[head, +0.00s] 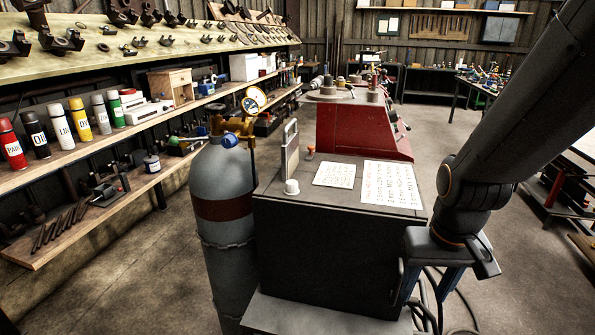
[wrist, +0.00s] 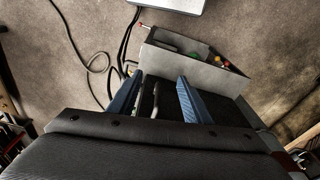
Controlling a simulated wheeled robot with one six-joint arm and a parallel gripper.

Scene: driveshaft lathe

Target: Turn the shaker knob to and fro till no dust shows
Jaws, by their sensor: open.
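My gripper (head: 430,298) hangs at the right side of the dark cabinet (head: 318,255), pointing down. In the wrist view its two blue fingers stand apart with nothing held between them (wrist: 160,88). A small white knob-like piece (head: 291,187) sits on the cabinet top at its left front. A small red-topped piece (head: 310,153) stands further back on it. I cannot tell whether either is the shaker knob. No dust can be made out. Ahead of the fingers in the wrist view is a grey panel (wrist: 185,68) with red, yellow and green buttons (wrist: 218,60).
A grey gas cylinder (head: 222,180) stands against the cabinet's left side. Two paper sheets (head: 392,184) lie on its top. Black cables (wrist: 105,50) run on the floor near the gripper. Shelves with spray cans (head: 57,127) line the left; a red machine (head: 362,130) stands behind.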

